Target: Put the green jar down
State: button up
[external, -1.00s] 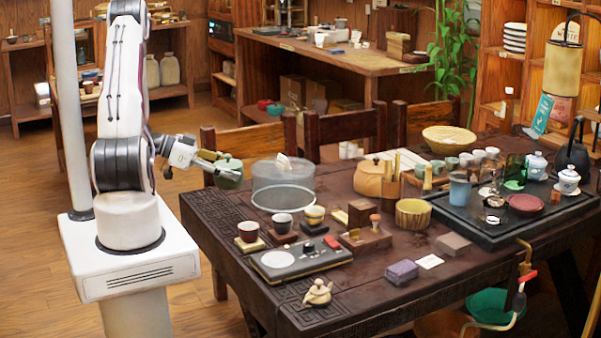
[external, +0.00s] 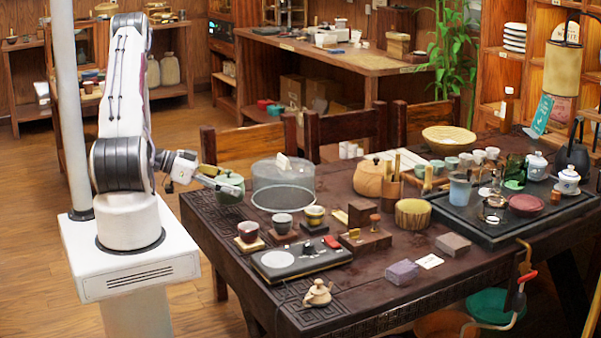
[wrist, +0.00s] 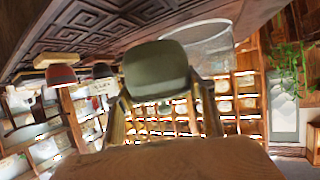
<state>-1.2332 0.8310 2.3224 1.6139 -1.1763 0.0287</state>
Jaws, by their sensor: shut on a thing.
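The green jar (external: 230,197) is at the left edge of the dark carved table (external: 300,292) in the external view. My gripper (external: 226,185) is shut on it, with the fingers at its upper part. In the wrist view the jar (wrist: 155,70) looks upside down, between the two fingers of my gripper (wrist: 164,98), with the carved table surface above it. The jar looks about upright and very close to the table top. I cannot tell whether its base touches the table.
A clear round glass cover (external: 283,185) stands just right of the jar. Small cups on wooden coasters (external: 248,231) and a dark scale-like tray (external: 300,260) lie nearer the front. The carved table corner between jar and cups is free.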

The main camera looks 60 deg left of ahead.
aim_at(231, 197)
jog(key=shift+f, duration=2)
jog(key=o, duration=1.9)
jog(key=shift+f, duration=0.1)
jog(key=shift+c, duration=0.2)
jog(key=v, duration=1.2)
